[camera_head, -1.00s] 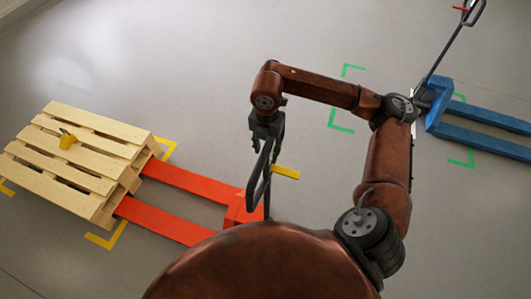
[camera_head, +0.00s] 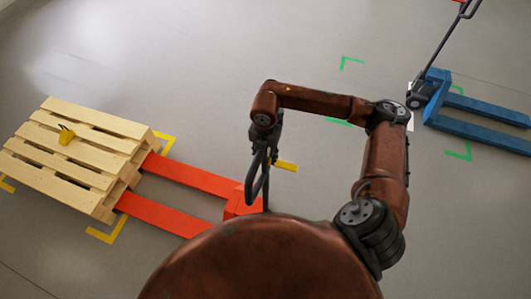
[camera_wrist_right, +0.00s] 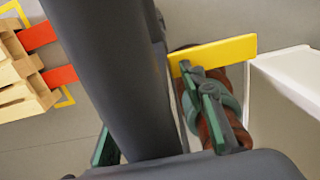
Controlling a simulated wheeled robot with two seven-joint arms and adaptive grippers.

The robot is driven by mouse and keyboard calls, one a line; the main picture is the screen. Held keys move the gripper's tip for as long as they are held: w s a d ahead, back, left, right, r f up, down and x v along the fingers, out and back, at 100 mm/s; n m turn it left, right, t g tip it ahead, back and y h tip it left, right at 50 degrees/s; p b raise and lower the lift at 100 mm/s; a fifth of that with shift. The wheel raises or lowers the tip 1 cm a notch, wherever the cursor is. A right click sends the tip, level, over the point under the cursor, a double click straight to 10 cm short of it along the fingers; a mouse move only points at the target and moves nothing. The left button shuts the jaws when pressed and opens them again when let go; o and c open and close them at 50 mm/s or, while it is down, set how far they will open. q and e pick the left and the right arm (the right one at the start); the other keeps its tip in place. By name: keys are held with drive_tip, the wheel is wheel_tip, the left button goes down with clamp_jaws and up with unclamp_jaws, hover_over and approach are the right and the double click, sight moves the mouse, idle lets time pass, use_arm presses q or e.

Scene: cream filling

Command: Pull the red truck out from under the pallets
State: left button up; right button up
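The red truck (camera_head: 240,202) is a pallet truck at lower centre in the head view. The far ends of its two red forks are hidden under the wooden pallets (camera_head: 75,150), stacked at the left. Its dark loop handle (camera_head: 257,183) rises beside my body. My right gripper (camera_head: 272,133) is at the top of this loop. In the right wrist view the thick handle bar (camera_wrist_right: 120,70) crosses between green finger parts (camera_wrist_right: 160,130). A gap shows beside the right finger; whether the pads press on the bar is hidden. My left gripper is not in view.
A yellow object (camera_head: 66,135) lies on the top pallet. Yellow corner marks (camera_head: 105,233) surround the pallets. A blue pallet truck (camera_head: 470,110) stands at right near green floor marks (camera_head: 350,62).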

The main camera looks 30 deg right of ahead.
clamp_jaws()
idle(0.3)
idle(0.5)
idle(0.5)
idle(0.5)
